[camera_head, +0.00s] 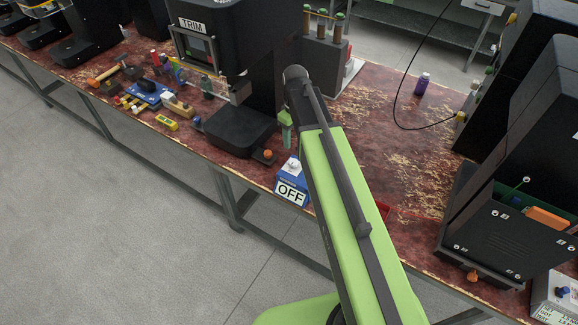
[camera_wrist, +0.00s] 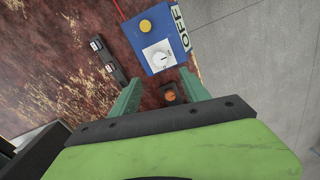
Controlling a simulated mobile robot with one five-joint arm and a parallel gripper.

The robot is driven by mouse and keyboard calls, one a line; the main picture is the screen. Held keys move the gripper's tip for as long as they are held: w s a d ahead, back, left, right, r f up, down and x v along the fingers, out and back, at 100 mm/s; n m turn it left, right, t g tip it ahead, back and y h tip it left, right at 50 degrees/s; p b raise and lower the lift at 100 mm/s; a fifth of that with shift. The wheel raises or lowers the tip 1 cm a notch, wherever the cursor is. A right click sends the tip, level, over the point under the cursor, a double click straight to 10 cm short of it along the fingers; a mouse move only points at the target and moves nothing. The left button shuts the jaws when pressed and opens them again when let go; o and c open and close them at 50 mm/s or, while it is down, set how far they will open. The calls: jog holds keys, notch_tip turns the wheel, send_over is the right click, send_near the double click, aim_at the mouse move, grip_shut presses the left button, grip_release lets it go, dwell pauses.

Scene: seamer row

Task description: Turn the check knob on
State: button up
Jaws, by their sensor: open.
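A blue box (camera_head: 293,170) with an OFF sign (camera_head: 290,194) sits at the bench's front edge. In the wrist view the blue box (camera_wrist: 139,45) carries a white knob (camera_wrist: 159,58) on a white plate and a yellow button (camera_wrist: 145,26); no "check" label is readable. My gripper (camera_wrist: 160,77) is open, its green fingers apart and empty, with the white knob just past the tips. In the head view my gripper (camera_head: 286,128) shows mostly one finger, above and behind the blue box.
An orange knob (camera_wrist: 170,96) on a dark base shows between my fingers. A dark block (camera_wrist: 108,62) lies to the left. The TRIM machine (camera_head: 240,125) stands left of my arm, an open black machine (camera_head: 510,235) right. Tools lie farther left.

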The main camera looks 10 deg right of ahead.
aim_at(293, 162)
notch_tip(293, 162, down, 13)
jog(key=b, duration=1)
jog(key=shift+r+b, duration=0.2)
jog(key=shift+b, duration=0.2)
jog(key=shift+r, duration=0.1)
jog(key=shift+c, duration=0.3)
